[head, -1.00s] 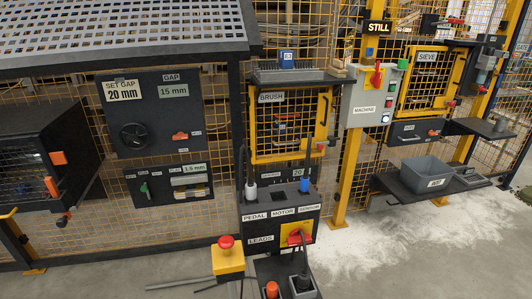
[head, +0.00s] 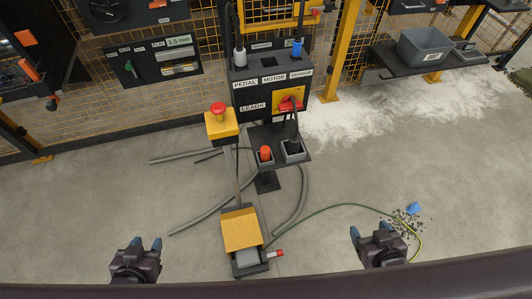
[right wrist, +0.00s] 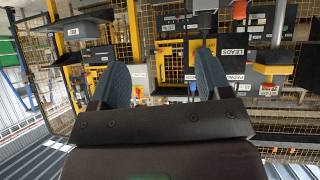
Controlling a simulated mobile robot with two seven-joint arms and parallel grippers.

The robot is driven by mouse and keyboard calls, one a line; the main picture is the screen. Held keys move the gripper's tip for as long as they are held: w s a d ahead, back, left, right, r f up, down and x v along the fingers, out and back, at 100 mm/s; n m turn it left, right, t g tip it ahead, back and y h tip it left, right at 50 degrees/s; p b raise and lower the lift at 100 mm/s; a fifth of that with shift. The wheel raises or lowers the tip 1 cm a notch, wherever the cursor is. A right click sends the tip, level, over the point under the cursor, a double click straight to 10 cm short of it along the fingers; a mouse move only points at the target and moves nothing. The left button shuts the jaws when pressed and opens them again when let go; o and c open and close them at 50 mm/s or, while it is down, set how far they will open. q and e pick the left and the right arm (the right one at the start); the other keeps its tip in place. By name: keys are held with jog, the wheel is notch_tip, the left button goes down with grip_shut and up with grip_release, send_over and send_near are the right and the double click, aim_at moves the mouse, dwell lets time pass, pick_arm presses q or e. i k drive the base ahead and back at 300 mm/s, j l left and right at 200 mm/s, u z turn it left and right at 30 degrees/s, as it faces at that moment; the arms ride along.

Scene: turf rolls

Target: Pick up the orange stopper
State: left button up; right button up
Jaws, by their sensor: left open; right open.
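The orange stopper (head: 265,152) stands in a small grey holder on the left side of a small dark shelf (head: 276,135), below the leads panel. My left gripper (head: 147,244) is open and empty at the lower left of the head view, well short of the stopper. My right gripper (head: 371,232) is open and empty at the lower right, also well short of it. In the right wrist view its two blue fingers (right wrist: 165,85) stand apart with nothing between them. I cannot make out the stopper in that view.
Next to the stopper, a grey holder (head: 293,151) has a dark cabled plug in it. A red-topped yellow button box (head: 220,123) stands left. A yellow pedal (head: 241,230) and grey hoses lie on the floor. Dark bits and a blue piece (head: 414,208) lie at right.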

aim_at(265, 151)
jog(key=j+z, duration=0.25)
jog(key=j, duration=0.85)
jog(key=j+z, duration=1.2)
jog(key=k+j, duration=0.05)
jog(key=j, duration=0.05)
